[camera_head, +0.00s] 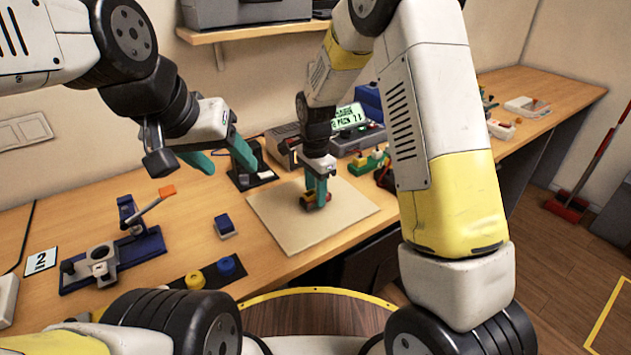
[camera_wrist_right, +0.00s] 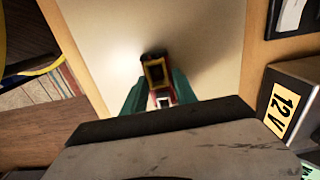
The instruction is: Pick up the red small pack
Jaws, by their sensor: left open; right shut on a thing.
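The red small pack (camera_head: 309,203) is at the beige mat (camera_head: 268,212) in the head view, low between the teal fingers of my right gripper (camera_head: 317,188). In the right wrist view the pack (camera_wrist_right: 157,74) shows a dark end, a yellow-edged opening and red sides. My right gripper (camera_wrist_right: 157,98) is shut on it and points down. I cannot tell whether the pack touches the mat or is just above it. My left gripper (camera_head: 221,158) is open and empty, above the table to the left of the mat.
A blue fixture (camera_head: 112,255) with an orange-tipped lever stands at the left. A small blue block (camera_head: 224,226) lies left of the mat. A device with a green display (camera_head: 348,117) is behind the mat. A box marked 12V (camera_wrist_right: 290,101) shows in the right wrist view.

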